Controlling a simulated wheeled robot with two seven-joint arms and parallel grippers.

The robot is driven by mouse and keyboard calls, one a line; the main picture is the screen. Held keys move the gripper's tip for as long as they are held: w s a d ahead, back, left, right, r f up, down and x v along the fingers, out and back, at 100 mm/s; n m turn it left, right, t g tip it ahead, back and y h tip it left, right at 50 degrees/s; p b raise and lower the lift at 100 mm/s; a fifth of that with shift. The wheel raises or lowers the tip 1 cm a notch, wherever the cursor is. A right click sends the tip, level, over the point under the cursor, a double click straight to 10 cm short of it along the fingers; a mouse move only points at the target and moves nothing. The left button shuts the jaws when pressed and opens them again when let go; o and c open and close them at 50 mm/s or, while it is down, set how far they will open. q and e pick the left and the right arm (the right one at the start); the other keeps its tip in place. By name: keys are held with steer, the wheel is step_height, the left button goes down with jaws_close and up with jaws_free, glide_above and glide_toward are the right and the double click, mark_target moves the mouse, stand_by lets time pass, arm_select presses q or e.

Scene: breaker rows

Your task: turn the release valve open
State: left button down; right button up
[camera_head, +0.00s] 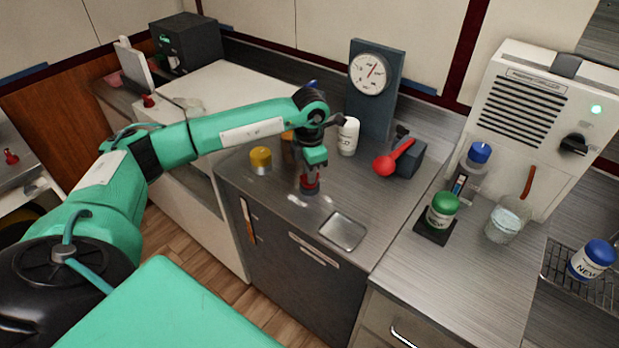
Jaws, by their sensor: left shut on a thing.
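A red lever with a round end (385,165) sits on a dark grey block (408,160) on the steel counter, and looks like the release valve. A dial gauge (369,73) with a red needle stands on a dark upright panel behind it. My left gripper (311,182) points down at the counter, left of and apart from the lever. It is shut on a small red thing (310,186) low over the counter; its fingers hide part of it and I cannot tell its full shape. My right gripper is not in view.
A white bottle (348,137) stands between my left gripper and the gauge panel. A yellow-lidded jar (261,160) is left of the gripper. A shallow square tray (342,231) lies in front. A green-lidded jar (442,210) and a glass beaker (507,219) stand right.

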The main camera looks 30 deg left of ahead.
arm_select(q)
steer(key=m+b, duration=0.3)
steer(key=m, duration=0.1)
steer(key=shift+f+m, duration=0.1)
steer(key=shift+m, duration=0.2)
steer(key=shift+m+b, duration=0.8)
steer(key=shift+m, duration=0.2)
steer(key=m+b, duration=0.2)
steer(key=m, duration=0.2)
steer(key=shift+r+m+b, duration=0.2)
steer(key=shift+m+b, duration=0.35)
steer(key=shift+m, duration=0.35)
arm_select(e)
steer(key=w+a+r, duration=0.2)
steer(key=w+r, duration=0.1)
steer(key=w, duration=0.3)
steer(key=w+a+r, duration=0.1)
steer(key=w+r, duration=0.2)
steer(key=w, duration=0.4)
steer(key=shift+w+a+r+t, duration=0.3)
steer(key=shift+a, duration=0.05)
arm_select(q)
steer(key=c, duration=1.4)
jaws_free()
